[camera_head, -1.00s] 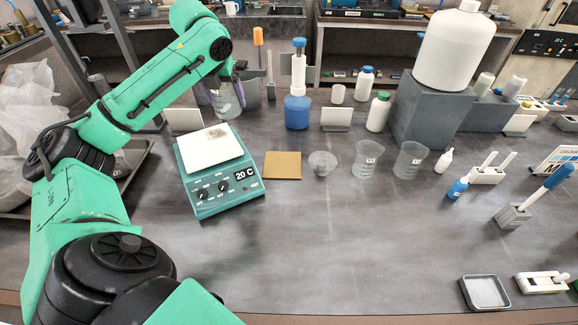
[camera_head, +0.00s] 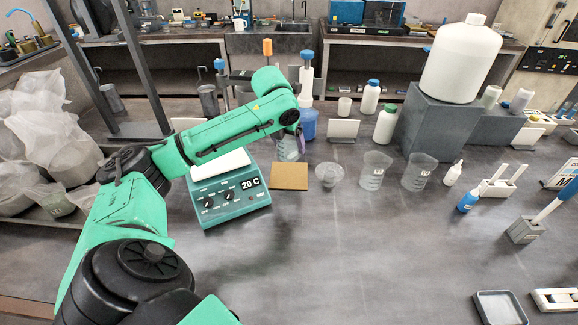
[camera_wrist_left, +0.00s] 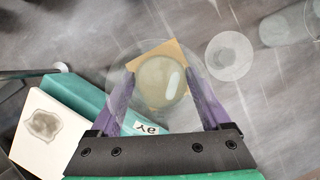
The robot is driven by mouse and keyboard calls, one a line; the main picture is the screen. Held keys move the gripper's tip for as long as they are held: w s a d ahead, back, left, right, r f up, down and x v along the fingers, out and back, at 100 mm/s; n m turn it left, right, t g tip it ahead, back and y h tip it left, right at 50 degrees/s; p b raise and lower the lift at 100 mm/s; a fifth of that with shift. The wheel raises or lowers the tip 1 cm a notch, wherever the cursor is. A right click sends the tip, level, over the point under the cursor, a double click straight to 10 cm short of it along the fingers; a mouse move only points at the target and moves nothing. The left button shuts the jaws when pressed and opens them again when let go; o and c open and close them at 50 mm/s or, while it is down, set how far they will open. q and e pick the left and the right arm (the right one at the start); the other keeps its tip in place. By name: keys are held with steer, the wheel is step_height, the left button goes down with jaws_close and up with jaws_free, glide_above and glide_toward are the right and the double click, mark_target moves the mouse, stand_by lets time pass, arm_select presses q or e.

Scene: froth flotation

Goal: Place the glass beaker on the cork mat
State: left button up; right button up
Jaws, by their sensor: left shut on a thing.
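The clear glass beaker (camera_head: 287,150) is held upright-looking by my left gripper (camera_head: 297,138), just behind the cork mat (camera_head: 289,180) in the head view. The mat is a flat tan square on the bench, right of the green hot plate. In the left wrist view the purple fingers (camera_wrist_left: 164,100) are shut on either side of the beaker (camera_wrist_left: 160,85), and I look down through its round rim. The tan mat shows through and beyond the glass there. The gap between the beaker's base and the mat is hard to judge. My right gripper is not in view.
The green hot plate (camera_head: 231,205) reading 20 C stands left of the mat. A small clear dish (camera_head: 330,175) and two clear cups (camera_head: 373,172) (camera_head: 418,173) stand to its right. A blue-based bottle (camera_head: 308,125) and a white card (camera_head: 343,131) are behind.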

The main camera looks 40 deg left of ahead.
mark_target(284, 151)
arm_select(q)
step_height(284, 151, down, 8)
steer(key=shift+r, duration=0.2)
steer(key=o, duration=1.4)
steer(key=shift+f, duration=0.1)
steer(key=v, duration=1.2)
steer(key=shift+s+d, duration=0.1)
steer(key=shift+d, duration=0.05)
